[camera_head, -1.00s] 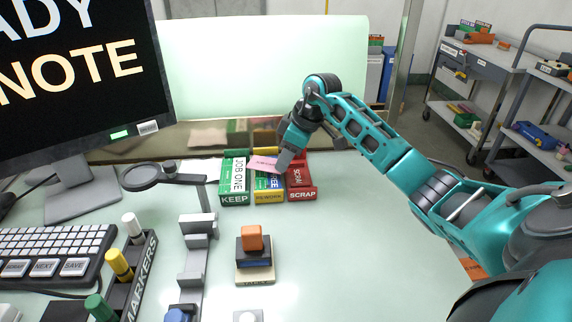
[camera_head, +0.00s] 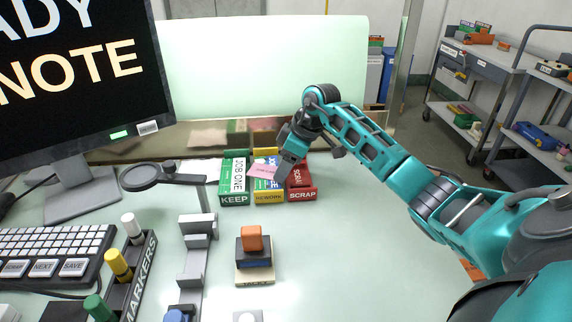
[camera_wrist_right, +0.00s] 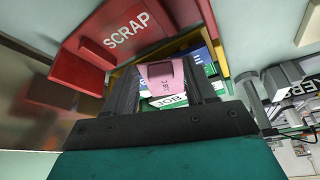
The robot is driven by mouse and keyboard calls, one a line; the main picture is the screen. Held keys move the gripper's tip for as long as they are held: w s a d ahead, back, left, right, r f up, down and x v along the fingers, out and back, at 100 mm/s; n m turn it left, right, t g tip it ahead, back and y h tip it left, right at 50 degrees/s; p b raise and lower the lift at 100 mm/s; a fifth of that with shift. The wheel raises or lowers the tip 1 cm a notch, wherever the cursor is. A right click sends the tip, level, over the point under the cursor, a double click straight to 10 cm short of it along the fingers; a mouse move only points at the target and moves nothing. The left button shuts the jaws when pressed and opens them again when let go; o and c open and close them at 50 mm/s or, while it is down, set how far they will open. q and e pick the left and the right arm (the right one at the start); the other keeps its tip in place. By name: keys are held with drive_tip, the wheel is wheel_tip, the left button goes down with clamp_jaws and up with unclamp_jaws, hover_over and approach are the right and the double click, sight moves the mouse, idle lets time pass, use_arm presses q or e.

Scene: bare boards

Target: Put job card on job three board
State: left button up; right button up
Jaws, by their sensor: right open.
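The pink job card (camera_head: 264,171) lies over the boards in the yellow bin marked REWORK (camera_head: 269,197). My right gripper (camera_head: 283,174) is right over this bin. In the right wrist view, the pink card (camera_wrist_right: 161,78) shows between the two dark fingers of the open right gripper (camera_wrist_right: 165,88). A green board with a white label reading JOB (camera_wrist_right: 168,101) is under the card; its number is hidden. A blue board (camera_wrist_right: 203,60) is beside it. A board labelled JOB ONE (camera_head: 238,174) is in the green KEEP bin (camera_head: 235,199). My left gripper is out of view.
The red SCRAP bin (camera_head: 302,194) stands close on the right of the yellow bin. The table right of the stamp is clear.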

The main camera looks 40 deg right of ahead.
drive_tip(key=p+v, duration=0.1)
drive_tip(key=v, duration=1.1)
drive_tip(key=shift+r, duration=0.2)
